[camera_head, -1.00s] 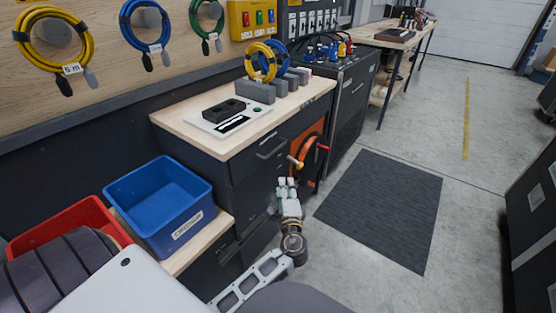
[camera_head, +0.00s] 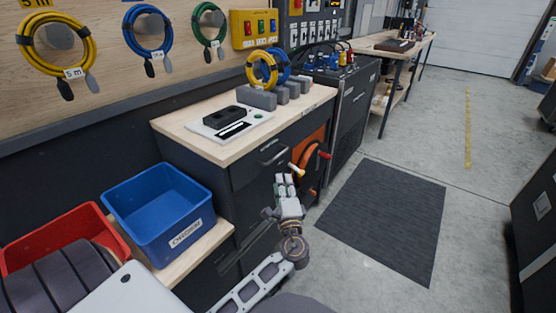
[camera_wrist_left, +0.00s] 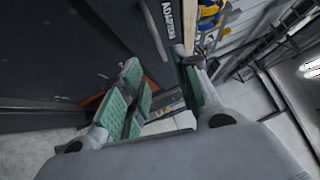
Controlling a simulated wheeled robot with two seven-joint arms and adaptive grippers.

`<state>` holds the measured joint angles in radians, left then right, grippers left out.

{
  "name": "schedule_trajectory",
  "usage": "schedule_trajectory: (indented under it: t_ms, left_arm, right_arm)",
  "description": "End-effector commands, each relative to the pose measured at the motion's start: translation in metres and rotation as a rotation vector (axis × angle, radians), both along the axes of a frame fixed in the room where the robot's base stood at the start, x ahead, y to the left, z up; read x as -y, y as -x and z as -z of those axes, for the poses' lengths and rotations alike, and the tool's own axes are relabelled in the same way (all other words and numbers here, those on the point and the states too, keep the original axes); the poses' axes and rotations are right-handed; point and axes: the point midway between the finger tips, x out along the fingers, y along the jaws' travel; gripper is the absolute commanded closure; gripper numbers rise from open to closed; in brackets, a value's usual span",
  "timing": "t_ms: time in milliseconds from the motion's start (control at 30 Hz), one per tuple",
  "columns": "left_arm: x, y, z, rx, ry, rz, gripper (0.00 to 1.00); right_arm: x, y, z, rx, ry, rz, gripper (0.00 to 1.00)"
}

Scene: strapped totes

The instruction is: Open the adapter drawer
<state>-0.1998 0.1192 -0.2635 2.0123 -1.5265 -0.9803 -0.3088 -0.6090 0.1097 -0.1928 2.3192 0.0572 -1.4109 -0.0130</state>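The adapter drawer (camera_head: 258,164) is the top dark drawer front under the wooden worktop in the head view, and it looks closed. Its bar handle (camera_head: 272,154) is on the front. In the left wrist view the drawer handle (camera_wrist_left: 153,28) stands beside a white label reading "ADAPTERS" (camera_wrist_left: 168,20). My left gripper (camera_head: 285,179) is in front of the cabinet, a little below and right of the handle. In the wrist view its green-padded fingers (camera_wrist_left: 158,90) are spread and empty, apart from the handle. My right gripper is not in view.
A blue bin (camera_head: 158,205) and a red bin (camera_head: 62,238) stand on a lower shelf at left. A dark mat (camera_head: 385,215) lies on open floor at right.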

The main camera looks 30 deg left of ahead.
Motion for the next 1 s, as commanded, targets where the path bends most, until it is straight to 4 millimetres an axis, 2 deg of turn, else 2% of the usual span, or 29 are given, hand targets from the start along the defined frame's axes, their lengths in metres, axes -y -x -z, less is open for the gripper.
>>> schedule_trajectory:
  t_ms: [333, 1000]
  left_arm:
    - [-0.025, -0.029, -0.005, 0.002, 0.0, -0.001, 0.68]
    - [-0.072, -0.086, -0.015, -0.001, -0.001, 0.0, 0.68]
  right_arm:
    - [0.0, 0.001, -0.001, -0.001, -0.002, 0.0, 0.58]
    - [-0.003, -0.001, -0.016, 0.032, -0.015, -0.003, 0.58]
